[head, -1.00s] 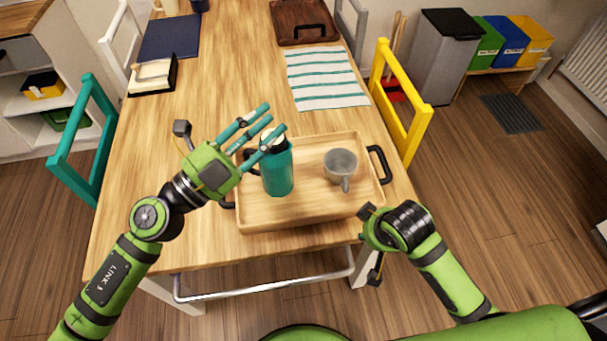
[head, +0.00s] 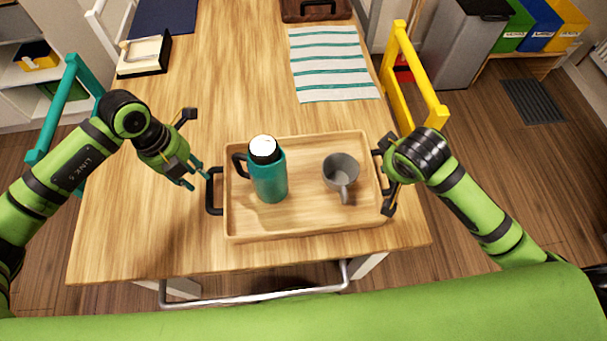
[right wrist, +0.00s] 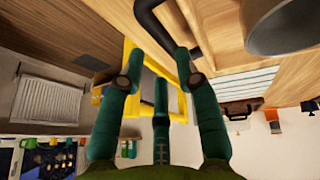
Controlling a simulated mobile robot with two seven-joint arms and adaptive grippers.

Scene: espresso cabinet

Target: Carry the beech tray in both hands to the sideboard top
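The beech tray (head: 310,222) lies on the table with a black handle at each end. It carries a teal flask (head: 269,182) with a white top and a grey mug (head: 341,172). My left gripper (head: 197,175) is open and empty, just left of the left handle (head: 213,192). My right gripper (head: 390,168) is at the right end of the tray, its fingers mostly hidden by its wrist. In the right wrist view its teal fingers (right wrist: 160,65) are spread, with the dark handle (right wrist: 185,35) just beyond the tips.
The wooden table (head: 240,80) is clear just behind the tray. A striped cloth (head: 330,62) lies farther back. A yellow chair (head: 410,80) stands at the right edge, and a teal chair (head: 55,110) at the left.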

